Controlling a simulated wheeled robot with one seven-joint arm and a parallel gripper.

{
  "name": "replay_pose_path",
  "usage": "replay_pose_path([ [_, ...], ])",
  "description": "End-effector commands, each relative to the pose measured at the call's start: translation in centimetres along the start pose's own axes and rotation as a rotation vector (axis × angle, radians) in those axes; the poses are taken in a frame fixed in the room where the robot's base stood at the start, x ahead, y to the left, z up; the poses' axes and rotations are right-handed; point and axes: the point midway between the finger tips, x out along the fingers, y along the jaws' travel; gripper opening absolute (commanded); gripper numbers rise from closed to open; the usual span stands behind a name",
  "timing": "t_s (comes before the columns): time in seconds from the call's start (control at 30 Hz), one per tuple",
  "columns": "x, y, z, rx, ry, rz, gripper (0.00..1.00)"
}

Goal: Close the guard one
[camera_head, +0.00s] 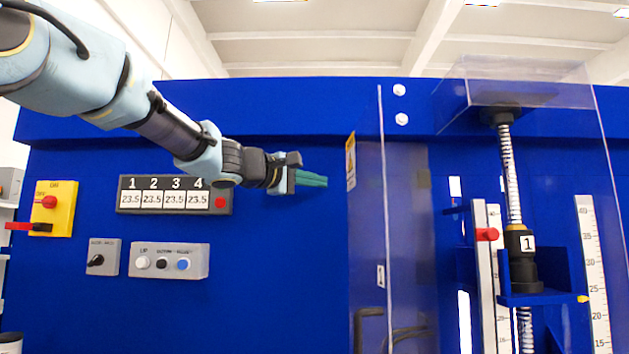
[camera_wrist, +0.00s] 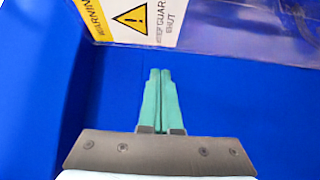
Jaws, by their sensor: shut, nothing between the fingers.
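The guard (camera_head: 405,220) is a clear hinged panel standing swung out in front of the blue machine, with a small plate marked 1 and dark handles low on it. A yellow and white warning label (camera_head: 351,160) is on its left edge; the label also shows in the wrist view (camera_wrist: 135,20), with the clear panel (camera_wrist: 240,30) beside it. My gripper (camera_head: 326,181) has green fingers pressed together and empty. It is left of the guard's edge, in front of the blue panel. In the wrist view the fingertips (camera_wrist: 160,72) point toward the label and are apart from it.
A spring and black block marked 1 (camera_head: 522,260) stand at the right beside a scale and red marker (camera_head: 487,235). A four-number display (camera_head: 165,196), a button box (camera_head: 170,262) and a yellow switch box (camera_head: 53,208) are mounted at the left.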

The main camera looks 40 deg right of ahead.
Motion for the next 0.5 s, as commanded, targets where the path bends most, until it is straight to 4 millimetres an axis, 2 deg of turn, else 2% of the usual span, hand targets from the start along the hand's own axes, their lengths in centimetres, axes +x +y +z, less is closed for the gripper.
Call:
replay_pose_path([
  [0.2,4.0,0.3,0.0,-0.004,-0.002,-0.002,0.00],
  [0.4,6.3,0.1,0.0,-0.002,0.000,-0.002,0.00],
  [0.5,6.8,0.1,-0.1,0.000,0.001,-0.002,0.00],
])
